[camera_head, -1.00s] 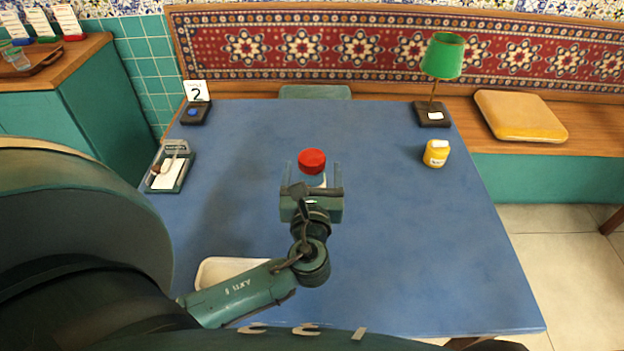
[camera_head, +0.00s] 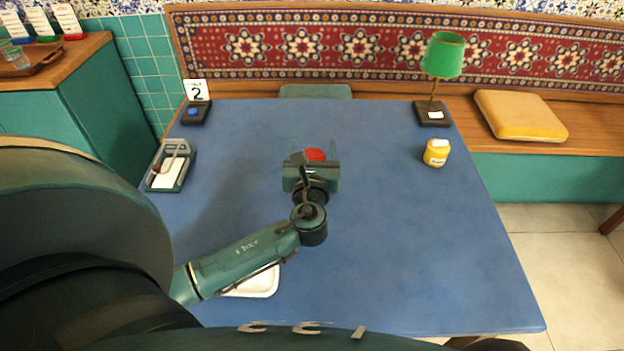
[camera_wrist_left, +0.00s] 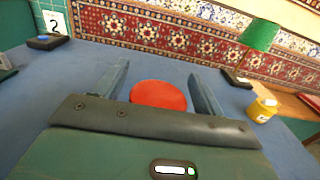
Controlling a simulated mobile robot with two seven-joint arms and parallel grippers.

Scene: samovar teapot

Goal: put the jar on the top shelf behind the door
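The jar with a red lid (camera_head: 314,155) stands on the blue table near its middle; my left gripper hides most of its body in the head view. In the left wrist view the red lid (camera_wrist_left: 158,95) lies between the two spread fingers. My left gripper (camera_head: 314,152) is open around the jar, and a gap shows between the lid and the finger on each side (camera_wrist_left: 160,82). My right gripper is not in view. No shelf or door shows in these frames.
A yellow jar (camera_head: 436,153) and a green lamp (camera_head: 443,56) stand at the table's right. A number stand (camera_head: 196,112) and a clipboard-like holder (camera_head: 171,168) are at the left. A white tray (camera_head: 256,283) lies partly under my left arm. The table's right front is clear.

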